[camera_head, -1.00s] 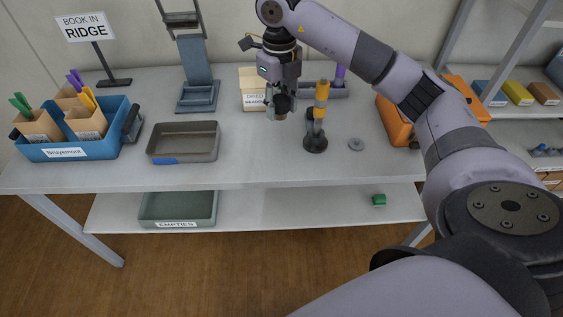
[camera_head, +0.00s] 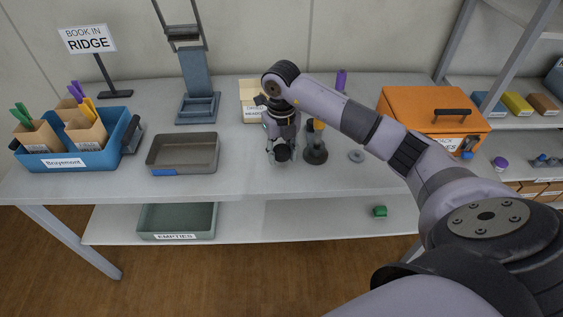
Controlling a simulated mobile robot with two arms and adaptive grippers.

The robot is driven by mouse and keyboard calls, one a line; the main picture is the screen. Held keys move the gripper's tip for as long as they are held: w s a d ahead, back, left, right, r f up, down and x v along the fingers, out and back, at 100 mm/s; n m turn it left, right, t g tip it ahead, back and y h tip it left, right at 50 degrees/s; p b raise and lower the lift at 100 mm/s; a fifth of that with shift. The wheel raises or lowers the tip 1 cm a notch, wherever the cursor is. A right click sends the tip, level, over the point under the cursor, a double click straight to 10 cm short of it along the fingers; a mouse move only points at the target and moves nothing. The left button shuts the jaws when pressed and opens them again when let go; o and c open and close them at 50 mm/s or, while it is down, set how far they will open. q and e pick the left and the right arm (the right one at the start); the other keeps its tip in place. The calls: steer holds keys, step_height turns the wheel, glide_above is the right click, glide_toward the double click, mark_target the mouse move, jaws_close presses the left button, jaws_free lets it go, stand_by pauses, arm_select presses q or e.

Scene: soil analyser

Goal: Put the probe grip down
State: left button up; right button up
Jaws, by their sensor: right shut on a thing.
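My right gripper (camera_head: 282,157) is shut on a dark, round-ended thing (camera_head: 283,153), which I take to be the probe grip. Its fingers hide most of it. The gripper points down, low over the middle of the table (camera_head: 235,172), left of a black round-based stand (camera_head: 316,155). I cannot tell whether the held thing touches the tabletop. An orange-yellow part (camera_head: 318,126) shows above that stand, partly covered by my arm. My left gripper is out of view.
A grey tray (camera_head: 183,137) lies left of the gripper; a blue bin (camera_head: 120,150) with paper bags stands farther left. A labelled cream box (camera_head: 250,90) is behind. A grey disc (camera_head: 356,155) and an orange case (camera_head: 420,103) are to the right. The table's front strip is clear.

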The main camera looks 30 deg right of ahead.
mark_target(281, 172)
step_height(281, 172, down, 4)
steer(key=shift+f, duration=0.25)
steer(key=shift+f, duration=0.1)
steer(key=shift+f, duration=0.15)
steer(key=o, duration=1.3)
